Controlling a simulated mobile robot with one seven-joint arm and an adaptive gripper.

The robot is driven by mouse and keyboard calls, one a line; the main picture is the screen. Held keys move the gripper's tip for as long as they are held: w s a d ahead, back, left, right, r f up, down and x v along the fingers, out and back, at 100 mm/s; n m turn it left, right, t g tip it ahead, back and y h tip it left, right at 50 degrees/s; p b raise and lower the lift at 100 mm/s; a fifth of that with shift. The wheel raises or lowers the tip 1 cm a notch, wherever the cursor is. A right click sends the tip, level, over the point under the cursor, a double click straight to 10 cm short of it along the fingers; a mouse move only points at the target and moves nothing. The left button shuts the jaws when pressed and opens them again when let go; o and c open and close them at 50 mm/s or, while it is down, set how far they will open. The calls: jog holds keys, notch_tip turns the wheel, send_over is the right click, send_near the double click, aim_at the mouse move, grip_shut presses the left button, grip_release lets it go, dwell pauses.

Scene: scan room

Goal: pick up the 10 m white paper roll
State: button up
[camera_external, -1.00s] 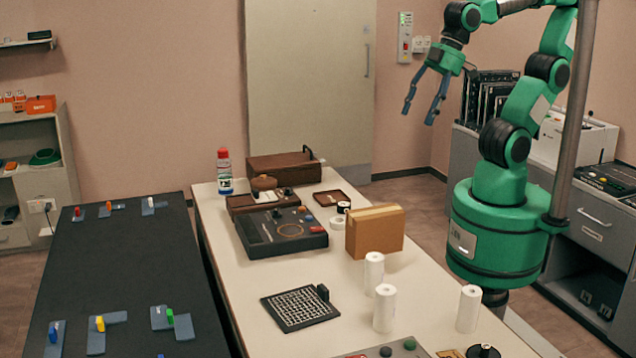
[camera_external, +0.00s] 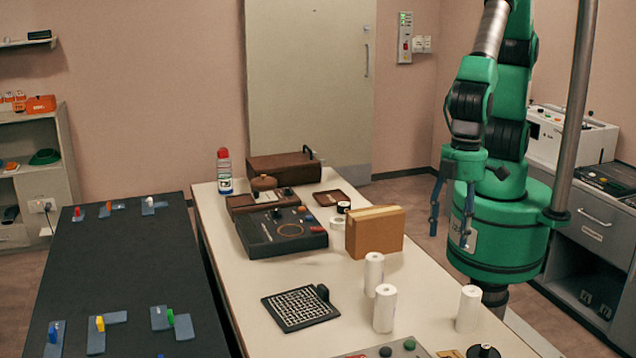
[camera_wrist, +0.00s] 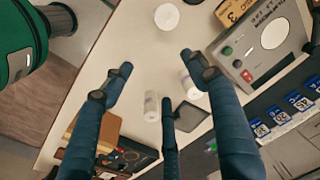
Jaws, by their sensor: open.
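Three white paper rolls stand upright on the cream table (camera_external: 350,300): a rear roll (camera_external: 374,271), a front-middle roll (camera_external: 385,308) and a right roll (camera_external: 468,309). I cannot read any length marking, so I cannot tell which is the 10 m one. My gripper (camera_external: 450,222) is open and empty, pointing down above and beyond the table's right edge. In the wrist view, its blue fingers (camera_wrist: 155,66) are spread, with one roll (camera_wrist: 167,17) at the top and two rolls (camera_wrist: 151,106) (camera_wrist: 190,84) below, partly behind the fingers.
A cardboard box (camera_external: 375,231) and a small white tape roll (camera_external: 337,232) stand behind the paper rolls. A black grid plate (camera_external: 300,308) lies to their left. A grey panel with buttons (camera_wrist: 265,45) is near the rolls. A dark console (camera_external: 282,232) is further back.

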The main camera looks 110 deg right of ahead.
send_over(473, 290)
jog(key=shift+g+h, duration=0.3)
notch_tip(473, 290, down, 7)
jog(key=shift+f, duration=0.1)
jog(key=shift+f+b, duration=0.7)
jog(key=shift+f, duration=3.5)
jog(key=shift+w+f+b, duration=0.1)
jog(key=shift+f+b, duration=0.7)
jog(key=shift+f, duration=1.8)
jog(key=shift+a, duration=0.1)
jog(key=c, duration=1.3)
